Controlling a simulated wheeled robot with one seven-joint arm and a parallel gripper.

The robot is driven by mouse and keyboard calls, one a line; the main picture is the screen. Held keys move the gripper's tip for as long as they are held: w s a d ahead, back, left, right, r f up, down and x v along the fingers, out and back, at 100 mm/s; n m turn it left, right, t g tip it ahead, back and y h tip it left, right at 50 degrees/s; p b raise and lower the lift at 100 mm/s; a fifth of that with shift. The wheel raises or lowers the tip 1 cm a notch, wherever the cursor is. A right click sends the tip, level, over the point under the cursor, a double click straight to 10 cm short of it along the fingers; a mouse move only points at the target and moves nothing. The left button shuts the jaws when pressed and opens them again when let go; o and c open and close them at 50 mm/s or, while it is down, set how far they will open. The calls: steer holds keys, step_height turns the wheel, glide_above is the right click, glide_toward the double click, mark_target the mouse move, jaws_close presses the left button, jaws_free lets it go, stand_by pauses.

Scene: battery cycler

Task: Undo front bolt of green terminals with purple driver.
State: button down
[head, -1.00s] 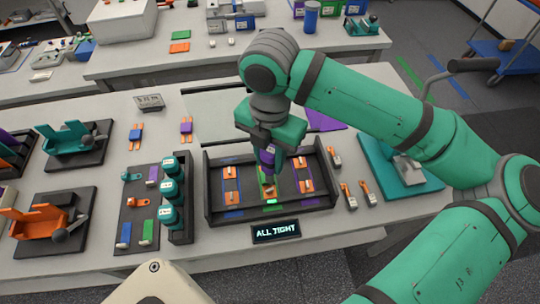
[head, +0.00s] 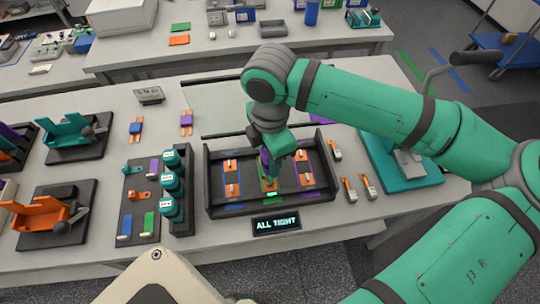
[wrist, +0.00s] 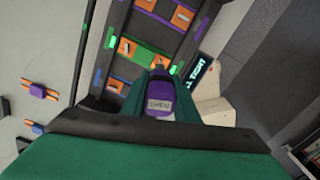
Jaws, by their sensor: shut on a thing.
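My gripper (head: 272,156) is shut on the purple driver and holds it over the middle of the black tray (head: 322,205). The driver (wrist: 160,92), with a pale label, shows between my fingers in the wrist view. In the head view only a sliver of purple (head: 264,158) shows beside my gripper. The green terminals lie in the tray's middle column, with an orange front piece (head: 269,184) just below my gripper. That front piece also shows in the wrist view (wrist: 158,60). I cannot tell whether the driver tip touches its bolt.
A display (head: 276,224) in front of the tray reads "ALL TIGHT". Blue and purple terminal columns flank the green one. Teal-capped holders (head: 170,184) stand left of the tray, and orange-tipped pieces (head: 348,188) lie to its right.

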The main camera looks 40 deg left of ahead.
steer(key=shift+w, duration=0.1)
stand_by(0.4)
steer(key=shift+f, duration=0.5)
stand_by(0.4)
steer(key=shift+f, duration=0.35)
steer(key=shift+f, duration=0.25)
stand_by(0.5)
stand_by(0.4)
steer(key=shift+n, duration=1.5)
